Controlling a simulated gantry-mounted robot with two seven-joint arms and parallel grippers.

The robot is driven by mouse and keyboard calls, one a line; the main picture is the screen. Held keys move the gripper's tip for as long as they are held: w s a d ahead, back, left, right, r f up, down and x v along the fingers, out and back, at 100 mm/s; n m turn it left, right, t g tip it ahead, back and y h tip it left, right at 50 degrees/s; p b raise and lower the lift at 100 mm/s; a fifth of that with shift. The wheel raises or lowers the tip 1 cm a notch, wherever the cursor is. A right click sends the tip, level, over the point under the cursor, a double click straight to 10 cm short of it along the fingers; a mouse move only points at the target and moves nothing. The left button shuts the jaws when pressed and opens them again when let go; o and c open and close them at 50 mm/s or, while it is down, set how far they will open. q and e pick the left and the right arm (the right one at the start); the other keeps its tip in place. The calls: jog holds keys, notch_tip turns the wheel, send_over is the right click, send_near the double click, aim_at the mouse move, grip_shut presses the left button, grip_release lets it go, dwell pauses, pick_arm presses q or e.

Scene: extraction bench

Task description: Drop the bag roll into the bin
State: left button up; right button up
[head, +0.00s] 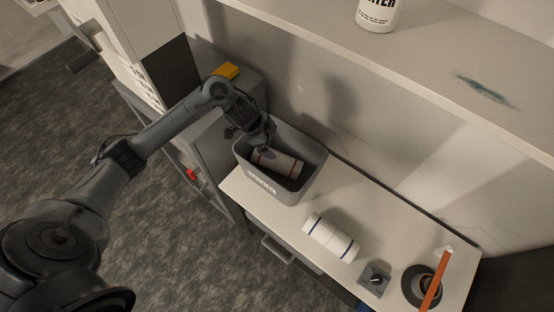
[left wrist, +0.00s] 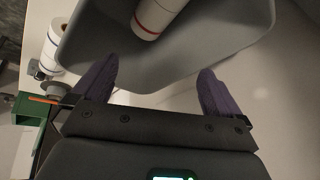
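The grey bin (head: 262,186) stands at the left end of the bench. A white roll with red bands (head: 284,164) lies inside it; in the left wrist view the same roll (left wrist: 158,14) shows within the bin (left wrist: 200,52). My left gripper (head: 262,146) is over the bin, near the roll's left end. In the left wrist view its two purple-padded fingers (left wrist: 158,88) are wide apart with nothing held between them. A second white roll with blue bands (head: 331,238) lies on the bench, right of the bin. My right gripper is not in view.
A small dark knob device (head: 374,280) and a dark round reel (head: 416,285) with an orange strip (head: 437,280) sit at the bench's right end. A shelf (head: 440,65) with a white bottle (head: 378,12) overhangs behind. A yellow object (head: 227,71) is left of the bin.

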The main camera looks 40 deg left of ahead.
pick_arm(q)
jog(key=v, duration=1.1)
jog(key=shift+p, duration=0.35)
jog(key=shift+f, duration=0.15)
